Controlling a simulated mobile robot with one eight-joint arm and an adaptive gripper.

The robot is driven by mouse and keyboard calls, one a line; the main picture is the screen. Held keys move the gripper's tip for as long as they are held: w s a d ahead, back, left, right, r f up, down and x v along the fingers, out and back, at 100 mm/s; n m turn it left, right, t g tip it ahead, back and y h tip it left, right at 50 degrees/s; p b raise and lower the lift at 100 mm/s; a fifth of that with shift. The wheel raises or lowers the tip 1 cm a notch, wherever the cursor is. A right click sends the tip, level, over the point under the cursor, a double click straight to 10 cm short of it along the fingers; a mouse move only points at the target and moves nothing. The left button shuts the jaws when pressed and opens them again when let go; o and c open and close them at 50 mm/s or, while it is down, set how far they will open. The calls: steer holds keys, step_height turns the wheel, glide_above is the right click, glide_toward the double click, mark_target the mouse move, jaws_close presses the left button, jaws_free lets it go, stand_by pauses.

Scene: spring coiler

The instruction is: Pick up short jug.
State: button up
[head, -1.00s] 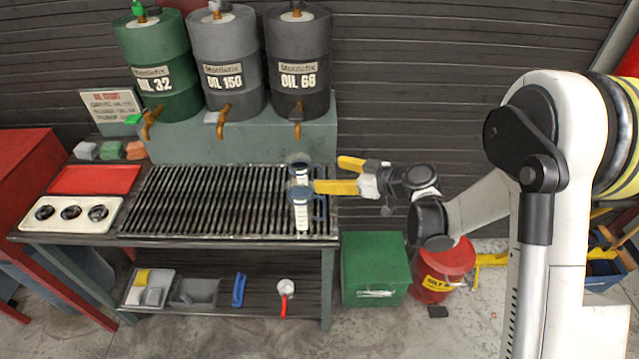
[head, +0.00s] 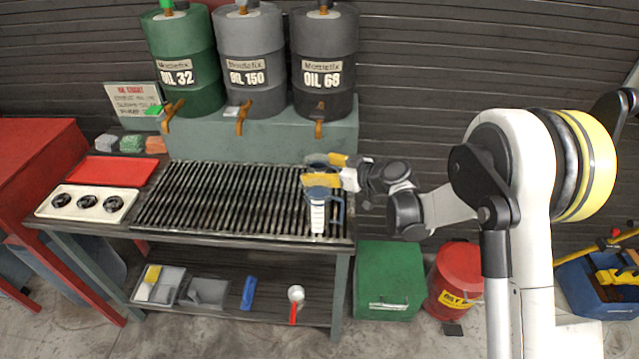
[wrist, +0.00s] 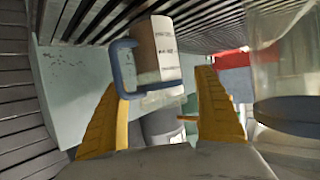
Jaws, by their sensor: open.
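Two clear jugs with dark blue rims and handles stand at the right end of the slatted bench top. The rear one, seemingly the short jug (wrist: 158,50), shows in the wrist view between the finger tips, with its white label and blue handle visible. In the head view my gripper mostly hides it. The front jug (head: 317,213) stands nearer to me; it also fills the right edge of the wrist view (wrist: 280,60). My gripper (head: 316,170) is open and empty, its yellow fingers level and pointing left. The near finger passes just behind or above the front jug's rim.
The green bench (head: 245,237) has a red tray (head: 110,170) and a cup holder (head: 88,203) at left. Three oil drums with taps (head: 250,60) stand behind on a raised stand. A green box (head: 388,280) and a red bucket (head: 455,278) are on the floor at right.

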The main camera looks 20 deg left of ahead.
steer(key=shift+r, duration=0.1)
steer(key=c, duration=1.4)
steer(key=shift+r, duration=0.1)
steer(key=r+p, duration=0.1)
steer(key=r, duration=0.2)
steer(key=r+p, duration=0.1)
steer(key=shift+d+r+p, duration=0.25)
steer(key=shift+r+p, duration=0.05)
steer(key=shift+p, duration=0.05)
steer(key=w+d+r+p, duration=0.2)
steer(key=d+r, duration=0.4)
steer(key=d, duration=0.5)
steer(key=shift+w+p, duration=0.35)
steer(key=shift+p, duration=0.3)
